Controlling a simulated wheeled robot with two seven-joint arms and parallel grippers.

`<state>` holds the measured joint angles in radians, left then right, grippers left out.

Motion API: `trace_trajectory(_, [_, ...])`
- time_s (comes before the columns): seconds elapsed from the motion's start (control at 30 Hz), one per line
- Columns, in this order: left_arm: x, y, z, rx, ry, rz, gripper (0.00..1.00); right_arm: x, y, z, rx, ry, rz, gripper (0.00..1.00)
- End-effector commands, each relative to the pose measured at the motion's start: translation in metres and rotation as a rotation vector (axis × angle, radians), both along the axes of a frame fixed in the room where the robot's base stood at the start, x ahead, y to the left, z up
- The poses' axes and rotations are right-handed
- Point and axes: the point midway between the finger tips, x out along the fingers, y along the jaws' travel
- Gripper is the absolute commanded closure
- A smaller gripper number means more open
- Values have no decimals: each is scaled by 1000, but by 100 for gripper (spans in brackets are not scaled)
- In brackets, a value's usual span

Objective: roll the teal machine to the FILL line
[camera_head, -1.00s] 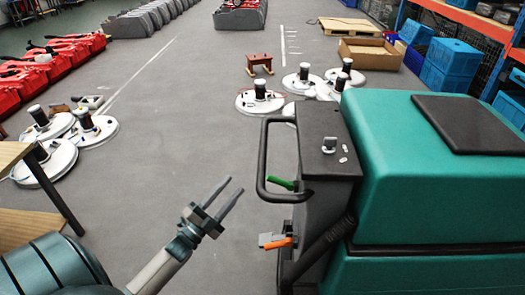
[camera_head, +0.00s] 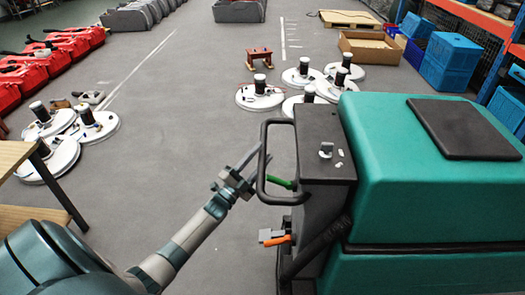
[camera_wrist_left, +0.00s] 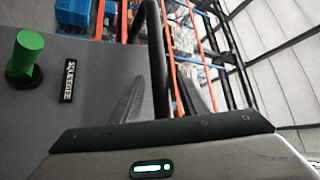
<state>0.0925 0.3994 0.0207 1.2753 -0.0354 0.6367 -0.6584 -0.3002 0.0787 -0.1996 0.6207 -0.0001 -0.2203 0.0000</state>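The teal machine (camera_head: 430,190) stands at the right of the head view, with a black control panel and a black loop handle (camera_head: 263,165) on its left side. My left gripper (camera_head: 257,159) is at the handle's upright bar, its fingers open. In the left wrist view the black bar (camera_wrist_left: 155,60) runs between the two spread fingers (camera_wrist_left: 162,103); I cannot tell if they touch it. A green lever (camera_head: 281,183) and an orange lever (camera_head: 277,240) stick out below the panel. No FILL lettering is readable. My right gripper is out of view.
White round floor machines (camera_head: 260,95) stand beyond the teal machine, near a small wooden stool (camera_head: 259,57). More round machines (camera_head: 45,155) and a wooden table (camera_head: 15,155) are at the left. White floor lines (camera_head: 140,76) cross the clear grey aisle. Blue crates (camera_head: 450,65) line the right.

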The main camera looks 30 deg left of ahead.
Motion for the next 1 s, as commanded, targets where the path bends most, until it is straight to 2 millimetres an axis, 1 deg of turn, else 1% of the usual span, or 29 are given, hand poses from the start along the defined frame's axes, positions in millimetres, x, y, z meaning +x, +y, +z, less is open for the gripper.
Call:
trace_trajectory(0.03, [4, -1, 3, 0, 0, 0, 61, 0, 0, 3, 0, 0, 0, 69])
trace_trajectory(0.2, [11, -2, 5, 0, 0, 0, 61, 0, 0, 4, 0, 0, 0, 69])
trace_trajectory(0.5, [12, -2, 5, 0, 0, 0, 61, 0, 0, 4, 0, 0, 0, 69])
trace_trajectory(0.67, [12, -2, 5, 0, 1, 0, 99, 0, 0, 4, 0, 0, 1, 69])
trace_trajectory(0.7, [12, -2, 5, 0, 1, 0, 100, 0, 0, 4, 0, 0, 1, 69])
trace_trajectory(1.0, [11, -2, 4, 0, 1, 0, 100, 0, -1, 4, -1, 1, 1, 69])
